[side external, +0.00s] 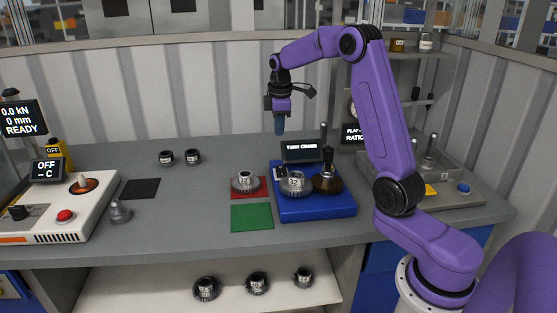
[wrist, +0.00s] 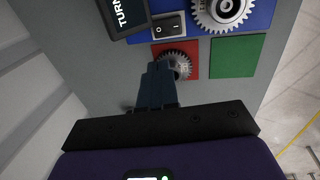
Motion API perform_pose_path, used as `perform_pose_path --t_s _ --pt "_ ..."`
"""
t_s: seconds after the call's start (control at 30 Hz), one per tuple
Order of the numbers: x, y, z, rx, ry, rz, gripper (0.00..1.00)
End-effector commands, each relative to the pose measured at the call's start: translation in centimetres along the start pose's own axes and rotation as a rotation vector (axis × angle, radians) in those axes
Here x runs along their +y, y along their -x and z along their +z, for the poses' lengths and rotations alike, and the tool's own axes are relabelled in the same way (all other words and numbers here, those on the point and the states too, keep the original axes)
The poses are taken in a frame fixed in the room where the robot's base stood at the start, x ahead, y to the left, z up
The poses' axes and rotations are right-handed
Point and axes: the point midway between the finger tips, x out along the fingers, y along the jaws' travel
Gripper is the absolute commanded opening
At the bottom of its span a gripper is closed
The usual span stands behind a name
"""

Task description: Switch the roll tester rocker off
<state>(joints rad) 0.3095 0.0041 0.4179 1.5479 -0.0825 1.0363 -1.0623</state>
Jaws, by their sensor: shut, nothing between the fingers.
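The roll tester is a blue base (side external: 318,208) with a gear marked 32 (side external: 292,184) and a dark crank (side external: 327,182) on it. A small dark display (side external: 302,151) reading TURN CRANK stands behind them. In the wrist view, the black rocker (wrist: 168,27) sits in a pale frame beside the display (wrist: 124,14). I cannot tell which side of the rocker is pressed. My gripper (side external: 279,127) is shut and empty, pointing down above and behind the tester. In the wrist view its fingertips (wrist: 160,68) overlap the gear on the red mat, apart from the rocker.
A gear (side external: 245,181) sits on a red mat (side external: 263,194), left of the tester. A green mat (side external: 252,217) lies empty in front. A press unit (side external: 50,215) stands at far left, a grey device (side external: 455,193) at right. Several gears lie on the lower shelf (side external: 180,292).

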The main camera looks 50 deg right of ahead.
Motion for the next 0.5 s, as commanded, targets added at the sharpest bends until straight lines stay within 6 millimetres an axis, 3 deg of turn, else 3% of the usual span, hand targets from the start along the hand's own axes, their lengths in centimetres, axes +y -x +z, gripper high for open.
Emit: perform_pose_path --t_s 0.5 --pt "-0.1 -9.1 0.1 -0.003 0.000 -0.005 0.00"
